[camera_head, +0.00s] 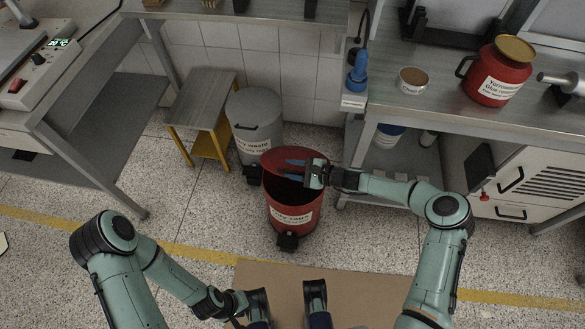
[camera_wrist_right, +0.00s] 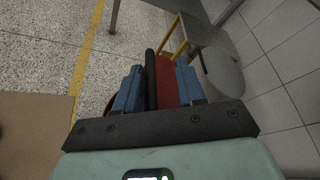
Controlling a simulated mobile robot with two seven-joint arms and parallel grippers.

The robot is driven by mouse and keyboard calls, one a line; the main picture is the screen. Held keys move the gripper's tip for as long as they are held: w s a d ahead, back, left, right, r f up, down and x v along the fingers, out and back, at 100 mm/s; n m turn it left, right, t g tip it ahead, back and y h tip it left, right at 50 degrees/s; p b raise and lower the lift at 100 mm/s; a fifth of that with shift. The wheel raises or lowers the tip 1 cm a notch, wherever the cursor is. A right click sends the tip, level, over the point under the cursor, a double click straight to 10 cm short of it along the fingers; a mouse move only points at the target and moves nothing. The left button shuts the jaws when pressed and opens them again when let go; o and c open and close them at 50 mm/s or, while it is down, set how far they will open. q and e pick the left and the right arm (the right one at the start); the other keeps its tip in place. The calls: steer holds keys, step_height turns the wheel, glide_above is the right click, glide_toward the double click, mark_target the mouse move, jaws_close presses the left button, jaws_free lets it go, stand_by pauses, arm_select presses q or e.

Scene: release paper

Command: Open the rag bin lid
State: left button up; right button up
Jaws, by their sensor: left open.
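The red rag bin (camera_head: 292,212) stands on the floor in the middle of the head view, with a white label and a black pedal at its front. Its red lid (camera_head: 312,157) is tilted up at the back, and the dark opening shows below it. My right gripper (camera_head: 288,169) is at the lid, its blue fingers apart in front of the lid's surface. In the right wrist view, a black bar (camera_wrist_right: 151,80) and the red lid (camera_wrist_right: 167,82) show between the fingers; contact is unclear. My left gripper (camera_head: 288,308) is open and empty at the bottom, nearer than the bin.
A grey waste bin (camera_head: 256,108) stands behind the rag bin, beside a yellow-legged stool (camera_head: 203,97). A bench with a red canister (camera_head: 493,77) is at the right. A brown mat (camera_head: 375,288) lies in front; floor at left is clear.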

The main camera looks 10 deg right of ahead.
steer(key=p+v, duration=0.1)
steer(key=v, duration=1.2)
steer(key=s+a+f+n+g+h+p, duration=0.2)
steer(key=s+a+f+n+g+p, duration=0.15)
steer(key=s, duration=0.45)
steer(key=s+a+f+n+g+h+p, duration=0.2)
steer(key=s+a+f+g, duration=0.1)
steer(key=s+a+f, duration=0.3)
steer(key=s+d+r+n+g+h+p, duration=0.2)
steer(key=s+n+h+p, duration=0.2)
steer(key=s, duration=1.2)
steer(key=n+p, duration=0.1)
steer(key=n, duration=0.2)
steer(key=shift+d+r, duration=0.25)
steer(key=shift+r, duration=0.05)
steer(key=shift+s+d+r+h+p, duration=0.2)
steer(key=shift+s+h+p, duration=0.1)
steer(key=c, duration=0.5)
steer(key=shift+s+n, duration=0.15)
steer(key=shift+n, duration=0.1)
jaws_close()
steer(key=shift+s+f, duration=0.1)
